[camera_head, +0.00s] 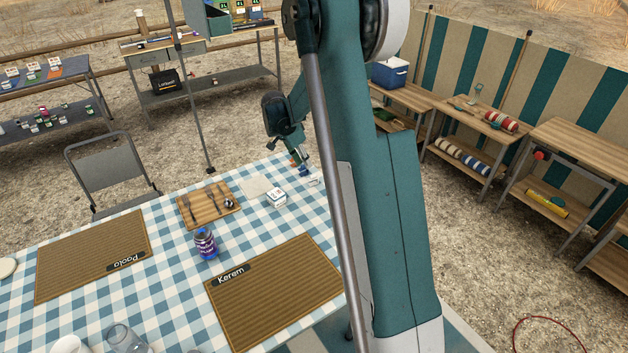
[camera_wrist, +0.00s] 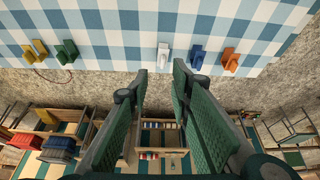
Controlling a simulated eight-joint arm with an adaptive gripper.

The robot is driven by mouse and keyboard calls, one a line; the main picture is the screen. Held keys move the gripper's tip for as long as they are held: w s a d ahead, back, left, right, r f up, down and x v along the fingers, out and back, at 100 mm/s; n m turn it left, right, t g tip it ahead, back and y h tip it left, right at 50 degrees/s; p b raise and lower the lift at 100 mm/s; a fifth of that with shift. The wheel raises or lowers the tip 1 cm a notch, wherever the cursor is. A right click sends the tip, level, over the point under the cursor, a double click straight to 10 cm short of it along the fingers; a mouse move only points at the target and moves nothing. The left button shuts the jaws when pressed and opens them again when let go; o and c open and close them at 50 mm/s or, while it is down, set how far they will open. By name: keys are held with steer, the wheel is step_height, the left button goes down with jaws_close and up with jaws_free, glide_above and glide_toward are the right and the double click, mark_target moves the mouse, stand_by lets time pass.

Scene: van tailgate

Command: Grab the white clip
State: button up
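The white clip (camera_wrist: 163,55) stands on the checkered tablecloth (camera_wrist: 110,20) near the table's edge, in the upper middle of the wrist view. A blue clip (camera_wrist: 196,56) and an orange clip (camera_wrist: 230,60) are to its right. A green clip (camera_wrist: 66,53) and a yellow clip (camera_wrist: 35,50) are to its left. My gripper (camera_wrist: 160,70) is open and empty, its two green-padded fingers apart. In the picture the white clip lies just beyond the fingertips, in line with the gap. In the head view my arm hides part of this table edge.
In the head view, a small white box (camera_head: 276,197), a wooden board with cutlery (camera_head: 190,214), a purple-labelled jar (camera_head: 206,243) and a placemat marked Kerem (camera_head: 285,300) are on the table. Neighbouring clips stand close on the right of the white one; more cloth is clear on its left.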

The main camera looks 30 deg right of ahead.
mark_target(314, 175)
steer(key=shift+m+g, duration=0.3)
steer(key=shift+m, duration=0.3)
steer(key=shift+w+d+f, duration=0.2)
steer(key=shift+d+f, duration=0.2)
steer(key=shift+f, duration=0.25)
steer(key=shift+w+d+f, duration=0.2)
steer(key=shift+d+f, duration=0.25)
steer(key=shift+f, duration=0.15)
steer(key=shift+w+d+f, duration=0.2)
steer(key=shift+d+f, duration=0.2)
steer(key=shift+f, duration=0.25)
steer(key=shift+x, duration=1.35)
steer(key=shift+b+x, duration=1.05)
steer(key=shift+x, duration=1.5)
steer(key=shift+s, duration=0.1)
steer(key=c, duration=0.5)
